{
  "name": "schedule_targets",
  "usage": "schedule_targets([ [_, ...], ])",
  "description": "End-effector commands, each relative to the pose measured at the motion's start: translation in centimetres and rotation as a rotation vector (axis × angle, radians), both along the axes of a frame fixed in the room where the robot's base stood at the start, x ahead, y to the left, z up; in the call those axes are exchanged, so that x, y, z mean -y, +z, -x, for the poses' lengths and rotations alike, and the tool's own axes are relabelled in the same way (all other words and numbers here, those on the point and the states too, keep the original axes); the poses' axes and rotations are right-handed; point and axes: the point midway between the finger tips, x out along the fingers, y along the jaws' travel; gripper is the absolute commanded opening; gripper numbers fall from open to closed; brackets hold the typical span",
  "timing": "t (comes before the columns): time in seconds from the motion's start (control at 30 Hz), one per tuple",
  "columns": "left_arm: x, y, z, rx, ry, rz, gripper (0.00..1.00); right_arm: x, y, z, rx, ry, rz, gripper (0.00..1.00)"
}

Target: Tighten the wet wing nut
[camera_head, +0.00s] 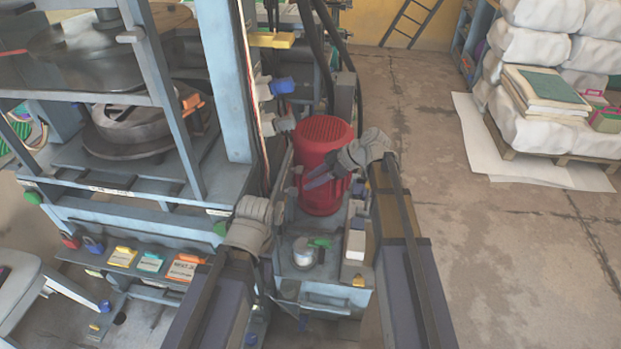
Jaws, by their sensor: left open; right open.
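I cannot pick out a wet wing nut for certain. A small green piece (320,242) shows on the lower unit beside a white round cap (303,252); its shape is too small to read. My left gripper (258,208) is beside the press frame, left of the red motor; its fingers are hard to make out, and nothing shows held in it. My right gripper (318,181) is open and empty, its dark fingers in front of the red motor (322,140). I cannot tell whether they touch it.
The blue-grey press (225,80) with round plates fills the left. Coloured cards (150,262) and padlocks (93,244) line its front edge. Black hoses rise behind the motor. A pallet of white sacks (540,60) stands at the right. The concrete floor (490,250) is clear there.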

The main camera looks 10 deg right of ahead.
Motion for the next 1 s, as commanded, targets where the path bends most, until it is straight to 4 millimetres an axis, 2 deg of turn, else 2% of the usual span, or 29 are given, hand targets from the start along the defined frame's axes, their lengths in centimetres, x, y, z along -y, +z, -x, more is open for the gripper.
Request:
schedule_targets([
  [0.07, 0.0, -0.1, 0.0, 0.0, 0.0, 0.0, 0.5, 0.0, -0.1, 0.0, 0.0, 0.0, -0.001, 0.44],
  [0.17, 0.0, -1.4, 0.0, 0.0, 0.0, -0.001, 0.5, 0.2, -0.9, 0.0, 0.005, 0.0, -0.03, 0.44],
  [0.3, -0.1, -5.0, 0.0, 0.001, -0.001, -0.004, 0.5, 0.9, -2.5, 0.2, 0.034, 0.0, -0.145, 0.44],
  [0.5, -0.2, -8.6, -0.1, 0.002, -0.002, -0.008, 0.5, 2.0, -2.9, 0.6, 0.092, 0.007, -0.308, 0.44],
  [0.6, -0.2, -9.3, -0.1, 0.004, -0.004, -0.008, 0.5, 2.4, -2.6, 0.7, 0.113, 0.009, -0.354, 0.44],
  [0.8, -0.2, -9.3, -0.1, 0.004, -0.004, -0.009, 0.5, 2.4, -2.1, 0.7, 0.124, 0.012, -0.377, 0.44],
  [1.0, -0.2, -10.3, -0.1, 0.004, -0.004, -0.011, 0.5, 0.6, -3.2, 0.1, 0.122, 0.016, -0.375, 0.44],
])
